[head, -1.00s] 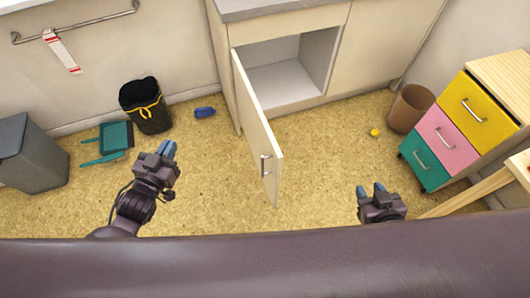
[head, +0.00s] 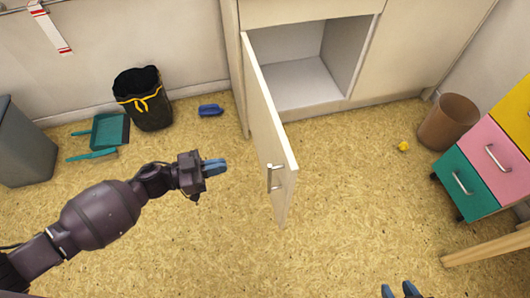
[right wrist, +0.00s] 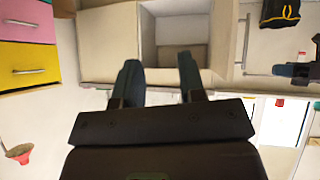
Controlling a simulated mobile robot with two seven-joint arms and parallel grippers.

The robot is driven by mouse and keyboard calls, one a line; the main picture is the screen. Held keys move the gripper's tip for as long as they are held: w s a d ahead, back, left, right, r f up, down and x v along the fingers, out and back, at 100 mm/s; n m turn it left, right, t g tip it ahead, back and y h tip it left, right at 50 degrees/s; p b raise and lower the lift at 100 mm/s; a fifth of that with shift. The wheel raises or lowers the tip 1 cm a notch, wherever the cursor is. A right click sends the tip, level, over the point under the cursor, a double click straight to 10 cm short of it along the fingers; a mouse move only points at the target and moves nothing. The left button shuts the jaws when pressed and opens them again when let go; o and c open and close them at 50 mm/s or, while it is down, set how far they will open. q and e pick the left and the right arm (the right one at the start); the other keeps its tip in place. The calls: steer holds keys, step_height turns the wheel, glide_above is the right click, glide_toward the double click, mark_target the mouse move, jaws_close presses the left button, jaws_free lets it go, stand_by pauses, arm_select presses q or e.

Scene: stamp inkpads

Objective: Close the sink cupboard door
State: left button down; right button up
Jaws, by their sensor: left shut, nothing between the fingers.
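The sink cupboard door (head: 266,132) stands wide open in the head view, hinged at the left of the cupboard opening, with a metal handle (head: 275,178) near its free edge. The empty cupboard interior (head: 295,82) shows behind it. My left gripper (head: 222,167) is shut and empty, to the left of the door and apart from it. My right gripper (head: 402,290) shows only its fingertips at the bottom edge, right of the door. In the right wrist view its two fingers (right wrist: 160,80) are apart with nothing between them, and the open cupboard (right wrist: 180,45) lies beyond.
A black bin (head: 144,100), a teal dustpan (head: 105,135) and a blue object (head: 210,110) are on the floor at left. A brown bin (head: 448,121), a small yellow object (head: 403,146) and a coloured drawer unit (head: 485,165) are at right. Floor around the door is clear.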

mark_target(281, 151)
arm_select(q)
steer(key=b+x, duration=0.2)
steer(key=x, duration=1)
steer(key=shift+d+f, duration=0.1)
steer(key=shift+d, duration=0.05)
steer(key=shift+w+d+r, duration=0.2)
steer(key=shift+w+d, duration=0.15)
steer(key=shift+d, duration=0.4)
steer(key=shift+d, duration=0.1)
